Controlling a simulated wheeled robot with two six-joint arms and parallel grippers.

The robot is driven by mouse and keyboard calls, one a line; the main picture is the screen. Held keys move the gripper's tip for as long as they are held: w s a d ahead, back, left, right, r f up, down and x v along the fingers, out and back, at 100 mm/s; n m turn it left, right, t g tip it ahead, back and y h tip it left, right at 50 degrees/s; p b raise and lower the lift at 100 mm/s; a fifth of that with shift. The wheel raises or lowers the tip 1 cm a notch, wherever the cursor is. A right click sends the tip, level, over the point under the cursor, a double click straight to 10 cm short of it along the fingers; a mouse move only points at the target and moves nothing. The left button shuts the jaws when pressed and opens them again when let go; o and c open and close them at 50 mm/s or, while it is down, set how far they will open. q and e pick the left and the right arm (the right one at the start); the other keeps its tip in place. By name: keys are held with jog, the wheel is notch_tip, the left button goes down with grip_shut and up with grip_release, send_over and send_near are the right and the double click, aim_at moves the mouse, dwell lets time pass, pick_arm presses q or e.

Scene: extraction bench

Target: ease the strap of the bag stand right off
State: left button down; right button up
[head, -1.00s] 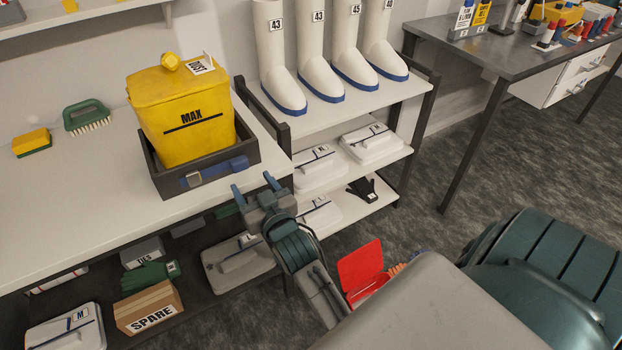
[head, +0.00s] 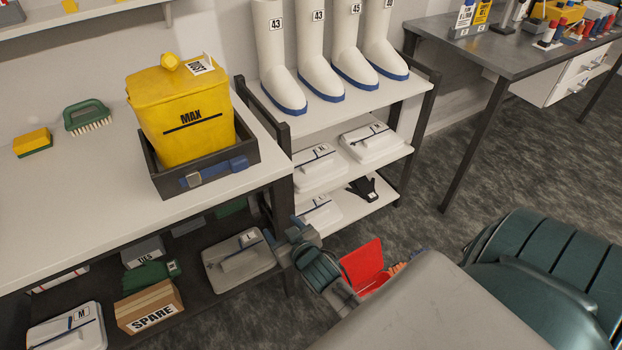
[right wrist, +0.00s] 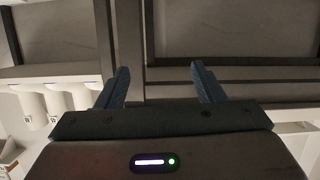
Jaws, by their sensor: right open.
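The bag stand (head: 165,178) is a dark grey open box at the front edge of the white bench. A yellow bag (head: 190,125) marked MAX stands upright in it, with a knob and a label on top. The blue strap (head: 225,171) lies across the stand's front wall, with a grey buckle (head: 191,180) at its left. My right gripper (head: 282,228) is below and right of the stand, beside the bench leg, apart from the strap. In the right wrist view the right gripper (right wrist: 160,80) is open and empty, facing dark frame bars. My left gripper is out of view.
A rack (head: 330,110) with white boots and packs stands right of the bench (head: 70,210). Below the bench are a SPARE box (head: 150,308) and grey packs. A red open box (head: 362,264) is near my right arm. A green brush (head: 86,116) lies on the bench.

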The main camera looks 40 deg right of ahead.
jog(key=s+d+f+g, duration=0.2)
jog(key=s+d+f, duration=0.1)
jog(key=d+f, duration=0.4)
notch_tip(320, 180, down, 3)
jog(key=shift+f+g+h, duration=0.1)
jog(key=shift+g+h, duration=0.2)
jog(key=shift+a, duration=0.1)
